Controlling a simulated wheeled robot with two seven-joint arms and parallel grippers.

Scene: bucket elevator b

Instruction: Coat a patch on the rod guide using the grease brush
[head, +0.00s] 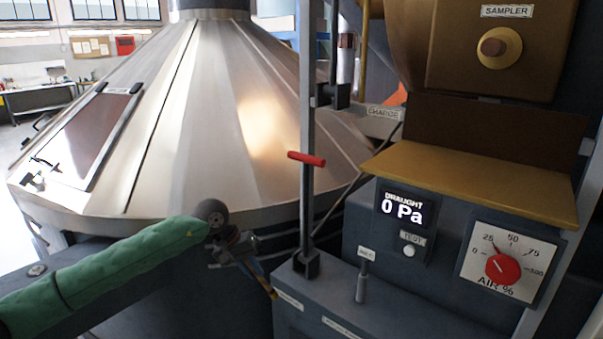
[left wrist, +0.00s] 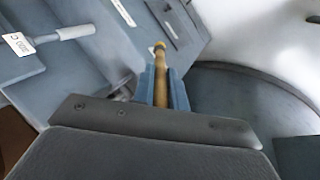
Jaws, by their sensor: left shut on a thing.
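My left gripper (head: 257,270), on the green-sleeved arm, is shut on a slim tan-brown handle (head: 269,288), which I take for the grease brush. In the left wrist view the handle (left wrist: 161,92) stands between two blue fingers and ends in a yellowish tip; I cannot make out bristles. To the right of the gripper a grey upright rod (head: 307,200) with a red cross handle (head: 307,159) rises from a dark block (head: 306,264) on the cabinet top. I cannot tell which part is the rod guide, nor see any grease patch. My right gripper is not in view.
A large metal cone (head: 215,120) stands behind the gripper. A short grey lever (head: 361,282) stands on the cabinet (head: 335,300) to the right. Beyond it are a draught display (head: 406,208), an air dial (head: 500,265) and a jutting yellow ledge (head: 470,185).

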